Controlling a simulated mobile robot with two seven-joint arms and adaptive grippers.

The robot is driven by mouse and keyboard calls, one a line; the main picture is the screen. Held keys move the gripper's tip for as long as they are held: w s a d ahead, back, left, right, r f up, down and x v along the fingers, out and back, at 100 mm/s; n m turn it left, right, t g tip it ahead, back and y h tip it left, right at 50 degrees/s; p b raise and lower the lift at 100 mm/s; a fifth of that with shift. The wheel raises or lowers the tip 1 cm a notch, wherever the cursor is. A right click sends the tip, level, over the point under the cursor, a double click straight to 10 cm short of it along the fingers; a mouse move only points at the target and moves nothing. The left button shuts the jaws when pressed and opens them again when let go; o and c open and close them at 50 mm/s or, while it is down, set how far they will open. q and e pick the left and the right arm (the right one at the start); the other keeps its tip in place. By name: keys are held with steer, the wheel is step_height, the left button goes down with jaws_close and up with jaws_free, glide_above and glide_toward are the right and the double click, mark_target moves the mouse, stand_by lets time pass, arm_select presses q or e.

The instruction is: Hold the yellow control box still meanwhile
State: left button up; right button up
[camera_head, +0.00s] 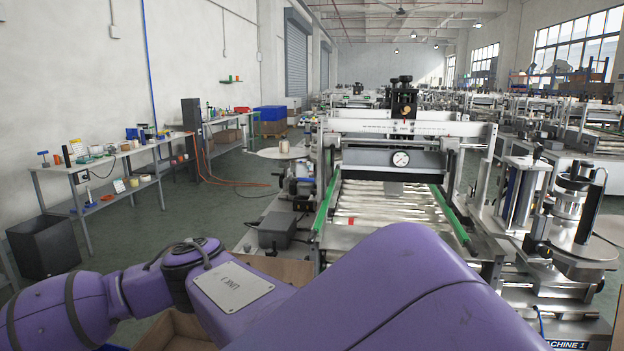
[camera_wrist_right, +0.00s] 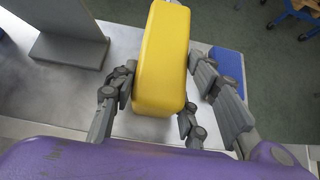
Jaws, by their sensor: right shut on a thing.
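The yellow control box (camera_wrist_right: 160,62) is a long block with rounded edges in the right wrist view. My right gripper (camera_wrist_right: 163,75) is shut on it, with dark jointed fingers on its left and right sides. The box lies over a pale metal surface (camera_wrist_right: 65,88); I cannot tell whether it touches that surface. The head view does not show the box or either gripper, and my purple arm covers its lower part.
A grey upright plate on a foot (camera_wrist_right: 70,45) stands left of the box. A blue patch (camera_wrist_right: 228,66) lies to its right. In the head view a labelling machine (camera_head: 395,155) stands ahead, with workbenches (camera_head: 105,160) along the left wall and open floor between.

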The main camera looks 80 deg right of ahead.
arm_select(q)
steer(key=shift+s+f, duration=0.1)
steer(key=shift+f, duration=0.05)
jaws_close()
stand_by(1.1)
